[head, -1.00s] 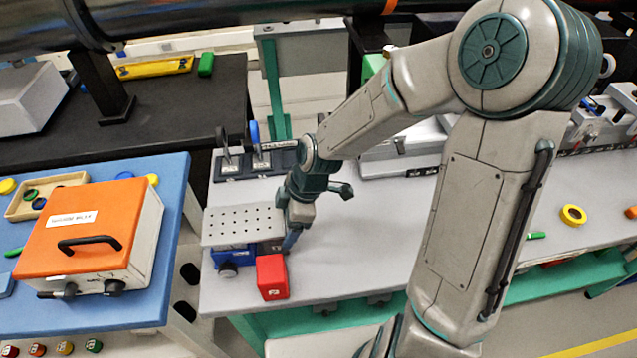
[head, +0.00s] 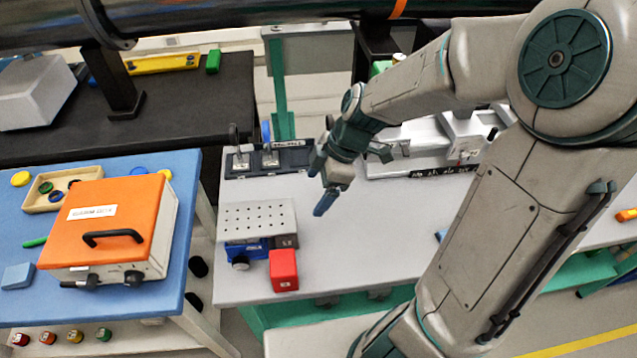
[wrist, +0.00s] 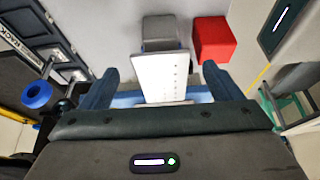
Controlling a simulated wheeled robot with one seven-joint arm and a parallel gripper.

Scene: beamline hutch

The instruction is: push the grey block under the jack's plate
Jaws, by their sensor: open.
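The jack's plate (head: 258,218) is a pale perforated sheet above a blue jack body (head: 262,247) with a dark knob. The grey block (head: 287,241) sits at the plate's front right corner; the plate's edge hides part of it, and how far under it lies I cannot tell. In the wrist view the grey block (wrist: 158,33) shows just beyond the end of the plate (wrist: 160,78). My gripper (head: 321,184) is open and empty, raised to the right of the plate and apart from it. Its blue fingers (wrist: 161,88) frame the plate in the wrist view.
A red block (head: 284,270) stands right in front of the grey block, near the table's front edge. A dark rack with upright posts (head: 268,160) stands behind the plate. The grey table (head: 370,230) is clear to the right of the jack.

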